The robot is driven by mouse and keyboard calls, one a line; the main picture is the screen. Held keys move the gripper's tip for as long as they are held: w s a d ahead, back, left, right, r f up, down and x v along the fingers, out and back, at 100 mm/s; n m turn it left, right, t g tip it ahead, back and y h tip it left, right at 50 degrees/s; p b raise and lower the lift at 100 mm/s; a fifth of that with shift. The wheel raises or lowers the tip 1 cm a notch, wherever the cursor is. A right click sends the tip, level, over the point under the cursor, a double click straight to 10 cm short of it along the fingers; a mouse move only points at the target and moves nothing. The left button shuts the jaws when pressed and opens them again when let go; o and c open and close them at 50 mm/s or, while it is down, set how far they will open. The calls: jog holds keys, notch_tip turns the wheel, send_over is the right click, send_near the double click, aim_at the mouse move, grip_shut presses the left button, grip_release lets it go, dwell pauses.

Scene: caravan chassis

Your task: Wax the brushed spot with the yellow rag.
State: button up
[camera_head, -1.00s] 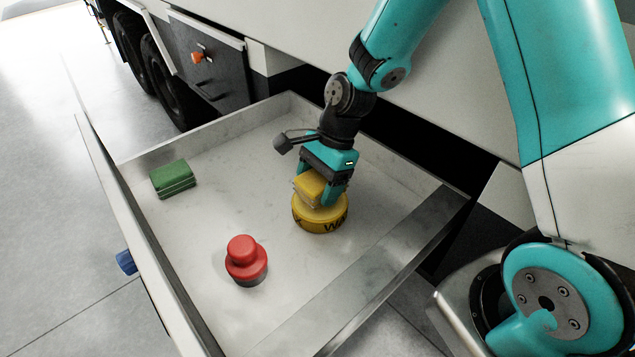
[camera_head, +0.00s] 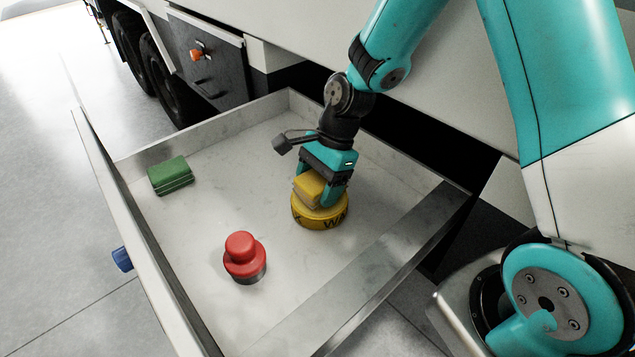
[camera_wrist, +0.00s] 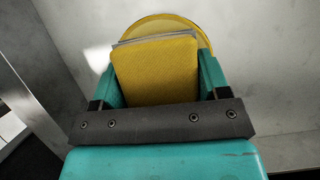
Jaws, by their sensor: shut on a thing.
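The yellow rag (camera_head: 308,188) is a folded pad between the fingers of my gripper (camera_head: 322,190), which is shut on it. The rag is right at the top of the round yellow wax tin (camera_head: 320,219), which has dark lettering on its side and stands in the open drawer. In the wrist view the rag (camera_wrist: 157,70) fills the space between the fingers, and the tin's rim (camera_wrist: 165,24) shows behind it. I cannot tell whether the rag presses on the wax. No brushed spot can be made out.
The metal drawer (camera_head: 205,235) also holds a green pad (camera_head: 170,176) at the left and a red round-knobbed object (camera_head: 243,258) at the front. Its floor between them is clear. A dark panel with an orange knob (camera_head: 196,53) and black wheels (camera_head: 165,80) are behind.

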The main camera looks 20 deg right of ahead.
aim_at(310, 183)
jog(key=shift+f, duration=0.5)
dwell(1.8)
notch_tip(310, 183, up, 7)
jog(key=p, duration=0.7)
dwell(0.7)
